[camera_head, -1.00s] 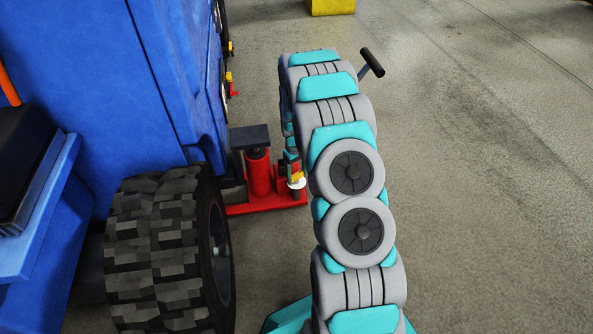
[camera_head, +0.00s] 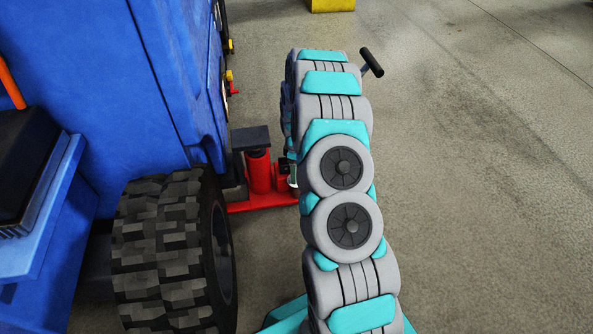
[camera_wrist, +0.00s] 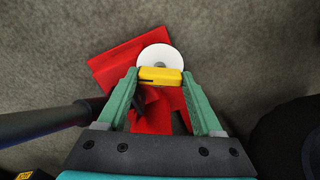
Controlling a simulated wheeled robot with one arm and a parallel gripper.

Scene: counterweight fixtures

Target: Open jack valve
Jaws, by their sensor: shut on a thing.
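The red jack (camera_head: 259,172) stands on the floor beside the blue vehicle, with a dark pad (camera_head: 250,138) on top. In the wrist view, its red body (camera_wrist: 122,62) lies below my gripper. A yellow valve handle (camera_wrist: 160,76) sits in front of a white disc (camera_wrist: 161,55). My gripper (camera_wrist: 160,79) has its two green fingers on either side of the yellow handle and is shut on it. In the head view my arm hides the gripper and the yellow handle.
The large black tyre (camera_head: 172,250) and the blue vehicle (camera_head: 110,95) stand close on the left. A jack handle with a black grip (camera_head: 371,63) sticks out beyond my arm. A dark rod (camera_wrist: 45,125) crosses the left of the wrist view. The floor on the right is clear.

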